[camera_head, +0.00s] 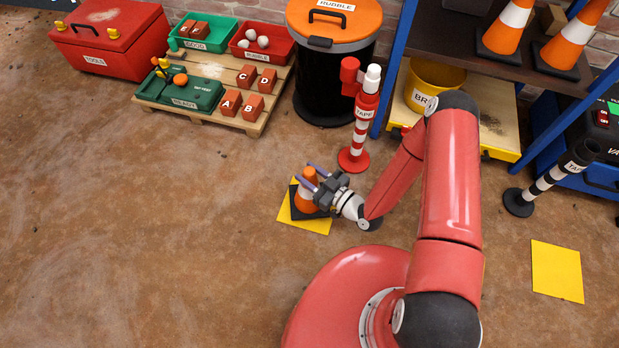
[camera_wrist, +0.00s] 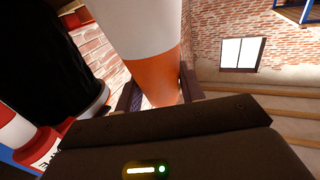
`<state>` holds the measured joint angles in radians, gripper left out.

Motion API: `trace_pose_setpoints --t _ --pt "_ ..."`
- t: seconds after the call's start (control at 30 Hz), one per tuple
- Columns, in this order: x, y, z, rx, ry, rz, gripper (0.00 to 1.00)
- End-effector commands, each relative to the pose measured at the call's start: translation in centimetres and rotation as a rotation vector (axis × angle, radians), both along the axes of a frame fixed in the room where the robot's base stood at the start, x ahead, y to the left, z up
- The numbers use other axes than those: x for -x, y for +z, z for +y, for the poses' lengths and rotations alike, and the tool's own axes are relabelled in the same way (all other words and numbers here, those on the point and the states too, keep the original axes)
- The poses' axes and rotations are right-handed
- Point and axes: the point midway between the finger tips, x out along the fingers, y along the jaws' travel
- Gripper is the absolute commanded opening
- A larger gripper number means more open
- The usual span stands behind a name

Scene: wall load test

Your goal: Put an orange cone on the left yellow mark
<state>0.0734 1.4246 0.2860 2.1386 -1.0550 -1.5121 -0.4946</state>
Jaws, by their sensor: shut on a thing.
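An orange cone (camera_head: 306,189) with a white band and a dark square base stands over the left yellow mark (camera_head: 318,225). Its base covers much of that mark, and yellow shows around it. I cannot tell whether the base touches the floor. My gripper (camera_head: 316,180) is shut on the cone's upper part. In the wrist view the cone (camera_wrist: 150,60) fills the space between the fingers (camera_wrist: 158,90). The right yellow mark (camera_head: 557,271) lies bare on the floor. Two more orange cones, one left (camera_head: 507,28) and one right (camera_head: 569,45), stand on the shelf at the upper right.
A red-and-white tape post (camera_head: 355,158) stands just behind the left mark. A black-and-white post (camera_head: 520,200) stands at right. A pallet (camera_head: 262,122) with bricks and trays, a black rubble bin (camera_head: 325,90) and a red toolbox (camera_head: 110,40) line the wall. The left floor is clear.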

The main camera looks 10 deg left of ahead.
Motion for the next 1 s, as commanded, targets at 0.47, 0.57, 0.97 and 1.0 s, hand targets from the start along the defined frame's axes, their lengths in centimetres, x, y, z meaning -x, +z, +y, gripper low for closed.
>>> trace_pose_setpoints --t 0.47,0.57,0.97,1.0 --pt "0.0 -2.3 0.0 -0.002 0.001 -0.001 0.00" --pt "0.0 -2.3 0.0 0.000 0.001 0.000 0.45" --pt "0.0 -2.2 0.0 0.000 0.001 0.000 0.60" --pt "0.0 -2.0 0.0 0.000 0.001 0.000 0.60"
